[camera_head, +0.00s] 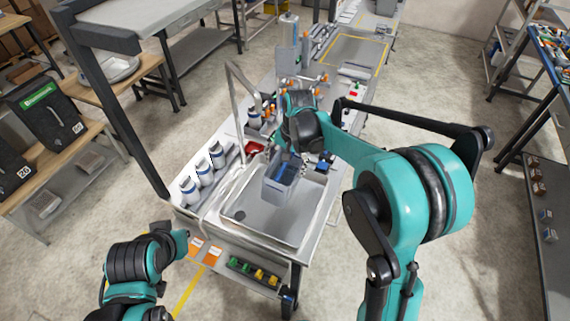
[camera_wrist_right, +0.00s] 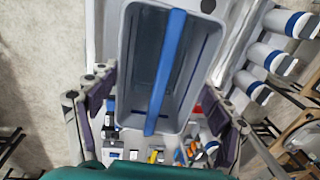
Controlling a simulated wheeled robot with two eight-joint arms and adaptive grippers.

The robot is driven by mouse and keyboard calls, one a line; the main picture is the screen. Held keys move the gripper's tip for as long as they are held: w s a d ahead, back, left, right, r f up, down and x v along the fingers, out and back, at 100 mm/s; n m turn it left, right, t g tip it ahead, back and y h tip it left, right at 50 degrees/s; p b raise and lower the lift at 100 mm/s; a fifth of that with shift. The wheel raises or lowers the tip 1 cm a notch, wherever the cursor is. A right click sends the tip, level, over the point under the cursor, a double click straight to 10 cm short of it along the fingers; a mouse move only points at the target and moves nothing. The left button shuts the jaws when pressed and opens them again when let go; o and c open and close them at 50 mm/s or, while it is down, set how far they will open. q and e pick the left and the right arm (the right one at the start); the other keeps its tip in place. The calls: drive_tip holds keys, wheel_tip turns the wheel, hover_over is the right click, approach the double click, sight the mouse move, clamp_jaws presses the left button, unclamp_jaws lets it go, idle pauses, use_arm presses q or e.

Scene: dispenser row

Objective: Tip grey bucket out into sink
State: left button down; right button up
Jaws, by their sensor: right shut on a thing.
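The grey bucket (camera_head: 279,190) is over the sink basin (camera_head: 262,222) in the head view. My right gripper (camera_head: 288,163) is shut on the bucket, with its arm reaching in from the right. In the right wrist view the bucket (camera_wrist_right: 190,75) shows its open mouth toward the camera, with a blue bar across it and the gripper's fingers at both sides. I cannot tell whether the bucket holds anything, or its exact tilt.
A curved tap (camera_head: 236,85) rises behind the sink. White bottles with dark bands (camera_head: 217,156) stand left of the basin, near a red item (camera_head: 254,148). Orange-topped items crowd the counter behind. Coloured items (camera_head: 254,270) lie on the shelf below.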

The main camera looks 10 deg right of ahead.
drive_tip(key=shift+s+d+r+t+y, duration=0.1)
drive_tip(key=shift+d+r+t+y, duration=0.1)
drive_tip(key=shift+t+y, duration=0.3)
drive_tip(key=shift+s+d+r+t+y, duration=0.15)
drive_tip(key=shift+t+y, duration=0.15)
drive_tip(key=shift+y, duration=0.3)
drive_tip(key=d+f+t+y+b, duration=0.1)
drive_tip(key=t+y+b, duration=0.1)
drive_tip(key=b, duration=0.4)
drive_tip(key=s+d+t+y+b, duration=0.1)
drive_tip(key=t+y+b, duration=0.1)
drive_tip(key=y+b, duration=0.3)
drive_tip(key=s+f+t+y+b, duration=0.1)
drive_tip(key=t+y+b, duration=0.2)
drive_tip(key=b, duration=0.4)
drive_tip(key=shift+d+f, duration=0.35)
drive_tip(key=shift+d, duration=0.05)
drive_tip(key=y+b, duration=0.1)
drive_tip(key=b, duration=0.1)
drive_tip(key=t+y+b, duration=0.1)
drive_tip(key=shift+s+d+b, duration=0.15)
drive_tip(key=shift+d+b, duration=0.15)
drive_tip(key=shift+b, duration=0.1)
drive_tip(key=shift+s+d+r+t+y+b, duration=0.2)
drive_tip(key=shift+t+y+b, duration=0.25)
drive_tip(key=shift+b, duration=0.3)
